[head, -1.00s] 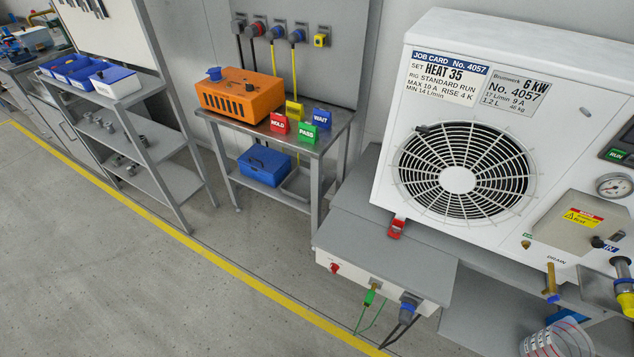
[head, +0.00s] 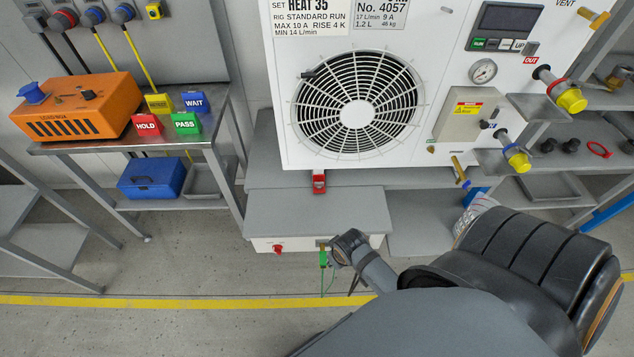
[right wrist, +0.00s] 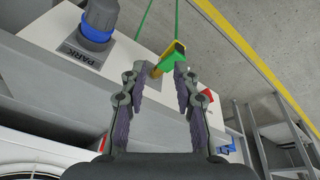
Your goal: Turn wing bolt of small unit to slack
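I cannot make out a wing bolt for certain in either view. A green and yellow fitting (head: 323,258) with a green cable sits on the front of a low white box with a grey top (head: 310,212). It also shows in the right wrist view (right wrist: 172,56). My right gripper (right wrist: 159,76) is open and empty, its fingertips near this fitting. In the head view my right arm reaches to the box front, and its fingers are not clear there. My left gripper is not in view. The large white unit (head: 440,70) with a fan grille stands behind the box.
A red switch (head: 278,248) is left of the fitting. A blue plug (right wrist: 98,20) sits beside a PARK label (right wrist: 82,56). A red latch (head: 319,182) is at the large unit's foot. An orange box (head: 85,105) and coloured signs stand on the left table.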

